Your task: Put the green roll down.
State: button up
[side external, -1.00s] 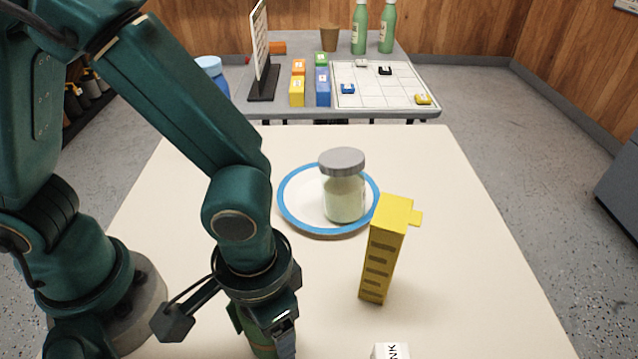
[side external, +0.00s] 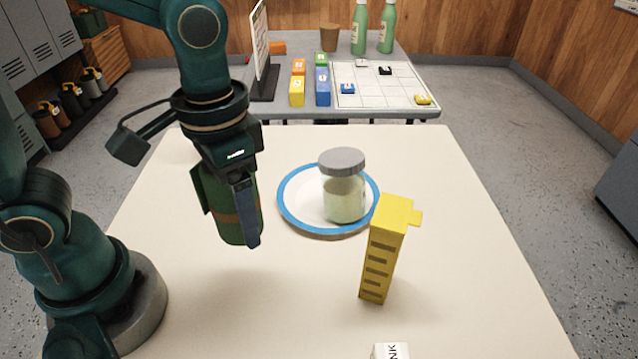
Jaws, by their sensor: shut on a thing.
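The green roll (side external: 226,207) is an upright green cylinder with a brownish band around it. My gripper (side external: 230,214) points down and is shut on the roll, with one dark finger across its near right side. The roll hangs above the pale table (side external: 300,290), left of the blue-rimmed plate and apart from it. Part of the roll is hidden behind the finger and the gripper body.
A jar with a grey lid (side external: 343,190) stands on the blue-rimmed plate (side external: 291,217). A tall yellow block (side external: 383,255) stands right of centre. A white item (side external: 390,351) is cut off at the bottom edge. The front left-centre table is clear.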

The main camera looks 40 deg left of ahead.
jog(key=shift+w+a+r, duration=0.2)
jog(key=shift+a+r, duration=0.05)
jog(key=shift+a, duration=0.1)
jog(key=shift+m, duration=1.1)
jog(key=shift+w+a+m, duration=0.1)
jog(key=shift+a+m, duration=0.2)
jog(key=shift+m, duration=0.1)
jog(key=s+a+n, duration=0.2)
jog(key=s+a, duration=0.1)
jog(key=a, duration=0.9)
jog(key=s+a+n, duration=0.3)
jog(key=a, duration=0.9)
jog(key=w+d+f, duration=0.2)
jog(key=w, duration=0.1)
jog(key=w+d+f, duration=0.2)
jog(key=w, duration=0.1)
jog(key=w+d+f, duration=0.2)
jog(key=w+d, duration=0.1)
jog(key=shift+w+f, duration=0.2)
jog(key=shift+f, duration=2.15)
jog(key=shift+f, duration=0.15)
